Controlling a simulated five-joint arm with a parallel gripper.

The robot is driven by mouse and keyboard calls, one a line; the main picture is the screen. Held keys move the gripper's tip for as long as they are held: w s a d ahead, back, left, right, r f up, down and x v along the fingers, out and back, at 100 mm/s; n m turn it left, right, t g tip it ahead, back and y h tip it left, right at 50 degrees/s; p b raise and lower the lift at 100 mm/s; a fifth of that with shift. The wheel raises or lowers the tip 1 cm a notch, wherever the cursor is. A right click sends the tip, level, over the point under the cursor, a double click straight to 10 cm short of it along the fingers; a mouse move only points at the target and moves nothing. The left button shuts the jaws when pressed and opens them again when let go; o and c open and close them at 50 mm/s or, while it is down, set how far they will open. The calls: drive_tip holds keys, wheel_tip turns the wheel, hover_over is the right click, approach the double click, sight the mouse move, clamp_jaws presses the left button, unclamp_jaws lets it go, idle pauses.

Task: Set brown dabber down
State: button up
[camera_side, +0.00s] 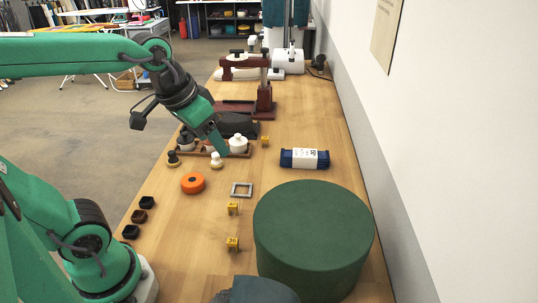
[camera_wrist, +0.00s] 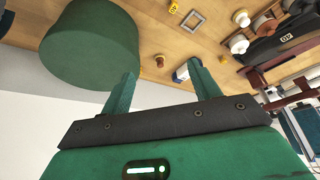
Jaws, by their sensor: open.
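My gripper (camera_side: 220,151) is at the rack end of the table in the side view, pointing down and to the right. It is open, with both fingers apart and nothing between them in the wrist view (camera_wrist: 161,70). A small brown piece (camera_wrist: 160,60) stands on the table in the wrist view, between the green drum and the blue bundle. It may be the brown dabber, but it is too small to be sure. I do not see it in the side view.
A large green drum (camera_side: 312,235) fills the near right. A blue bundle (camera_side: 287,159), orange ring (camera_side: 193,183), grey frame (camera_side: 241,189) and yellow number markers (camera_side: 233,208) lie on the table. Small dark tins (camera_side: 139,216) line the left edge. A wall borders the right.

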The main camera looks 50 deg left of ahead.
drive_tip(key=shift+t, duration=0.4)
drive_tip(key=shift+s+a+f, duration=0.1)
drive_tip(key=shift+s+f, duration=0.2)
drive_tip(key=shift+s, duration=0.5)
drive_tip(key=shift+s+f, duration=0.35)
drive_tip(key=shift+s, duration=0.5)
drive_tip(key=shift+s+a+f, duration=0.1)
drive_tip(key=shift+s+f, duration=0.2)
drive_tip(key=shift+s, duration=0.5)
